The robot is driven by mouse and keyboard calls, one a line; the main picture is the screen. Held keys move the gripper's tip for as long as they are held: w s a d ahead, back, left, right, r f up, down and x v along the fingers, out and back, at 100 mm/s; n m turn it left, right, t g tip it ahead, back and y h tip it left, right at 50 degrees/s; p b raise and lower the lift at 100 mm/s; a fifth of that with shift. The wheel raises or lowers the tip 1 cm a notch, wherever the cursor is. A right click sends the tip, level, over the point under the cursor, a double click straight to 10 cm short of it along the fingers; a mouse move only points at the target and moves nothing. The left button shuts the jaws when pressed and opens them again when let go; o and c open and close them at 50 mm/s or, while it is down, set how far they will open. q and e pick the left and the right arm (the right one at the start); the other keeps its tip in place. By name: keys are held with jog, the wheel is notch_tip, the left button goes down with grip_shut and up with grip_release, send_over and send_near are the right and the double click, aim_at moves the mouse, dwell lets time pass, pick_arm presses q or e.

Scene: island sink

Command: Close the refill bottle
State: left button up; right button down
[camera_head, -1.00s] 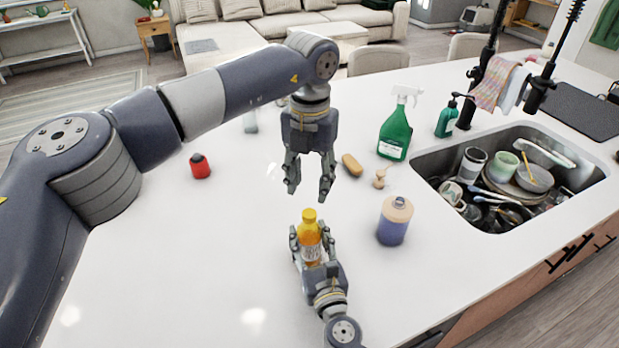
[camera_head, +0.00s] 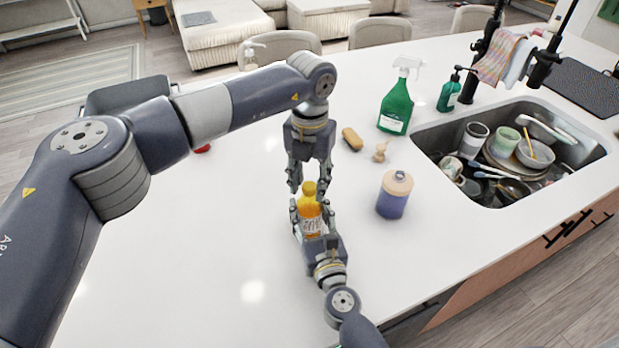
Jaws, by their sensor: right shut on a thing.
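The refill bottle appears to be the small orange bottle (camera_head: 311,224) with a pale label and a yellow-orange top (camera_head: 309,187). It stands upright near the front of the white counter. My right gripper (camera_head: 312,212) is shut around its body from the front. My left gripper (camera_head: 309,191) points down from above, its open fingers on either side of the bottle's top, with small gaps. Whether the top is a separate cap, and how tightly it sits, I cannot tell.
A purple jar with a beige top (camera_head: 394,194) stands close right. Behind are a sponge (camera_head: 352,139), a small beige item (camera_head: 380,152), a green spray bottle (camera_head: 396,105) and a green pump bottle (camera_head: 448,93). The sink (camera_head: 432,138) holds dishes. The counter's left is mostly clear.

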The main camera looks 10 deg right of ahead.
pick_arm(q)
grip_shut()
jog(key=o, duration=0.5)
grip_release()
jog(key=shift+r, duration=0.1)
notch_tip(320, 180, up, 12)
jog(key=shift+f, duration=0.1)
pick_arm(e)
jog(key=c, duration=0.7)
grip_release()
jog(key=shift+c, duration=0.2)
